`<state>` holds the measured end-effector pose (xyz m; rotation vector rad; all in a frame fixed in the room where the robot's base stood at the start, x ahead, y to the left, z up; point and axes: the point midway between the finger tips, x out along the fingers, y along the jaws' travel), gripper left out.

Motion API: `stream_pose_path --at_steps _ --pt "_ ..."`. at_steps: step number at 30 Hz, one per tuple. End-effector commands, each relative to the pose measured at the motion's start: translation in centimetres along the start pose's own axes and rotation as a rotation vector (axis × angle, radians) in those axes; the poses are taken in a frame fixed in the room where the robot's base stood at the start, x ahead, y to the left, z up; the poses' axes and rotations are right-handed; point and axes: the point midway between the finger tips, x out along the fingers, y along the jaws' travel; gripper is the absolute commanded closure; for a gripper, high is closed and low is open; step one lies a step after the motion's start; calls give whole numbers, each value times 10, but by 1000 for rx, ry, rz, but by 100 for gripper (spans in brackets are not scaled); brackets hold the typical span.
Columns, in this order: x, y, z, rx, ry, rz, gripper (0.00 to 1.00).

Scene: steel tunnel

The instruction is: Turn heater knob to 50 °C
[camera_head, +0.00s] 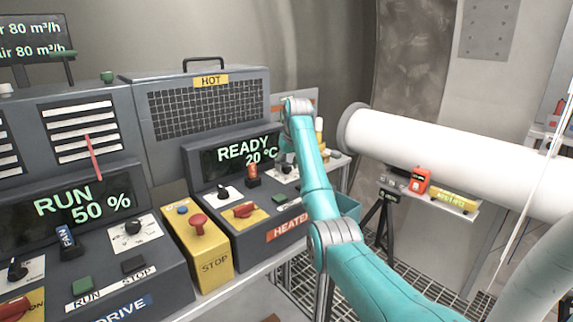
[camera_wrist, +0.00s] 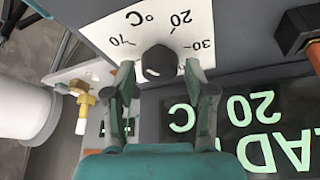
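The heater knob (camera_wrist: 160,62) is black and stands on a white dial plate (camera_wrist: 105,32) marked 20, 30, 70 and °C. The 20 mark lies just above the knob in the wrist view. My gripper (camera_wrist: 160,72) is open, with one finger on each side of the knob and gaps showing between them. The heater display (camera_head: 228,158) reads READY 20 °C and shows upside down in the wrist view (camera_wrist: 240,118). In the head view my arm reaches down over the heater panel's right end and partly hides the dial there.
An orange-red switch (camera_head: 252,176), a black knob (camera_head: 223,194) and a red rotary handle (camera_head: 244,210) sit left of the dial. A yellow STOP box (camera_head: 198,250) stands further left. A brass fitting (camera_wrist: 84,98) and a white duct (camera_head: 440,150) lie beyond the panel.

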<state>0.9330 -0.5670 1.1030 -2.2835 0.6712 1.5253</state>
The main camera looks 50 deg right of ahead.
Motion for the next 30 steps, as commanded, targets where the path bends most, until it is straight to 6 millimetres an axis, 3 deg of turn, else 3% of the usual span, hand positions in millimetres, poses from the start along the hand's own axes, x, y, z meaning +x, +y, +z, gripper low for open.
stream_pose_path --at_steps 1,5,24,25,28,30 --pt "0 0 0 0 0 0 65" --pt "0 0 0 0 0 0 95" --pt "0 -1 0 126 -1 52 95" --pt "0 -1 0 126 -1 52 57" --pt "0 -1 0 126 -1 52 35" --pt "0 -1 0 126 -1 52 35"
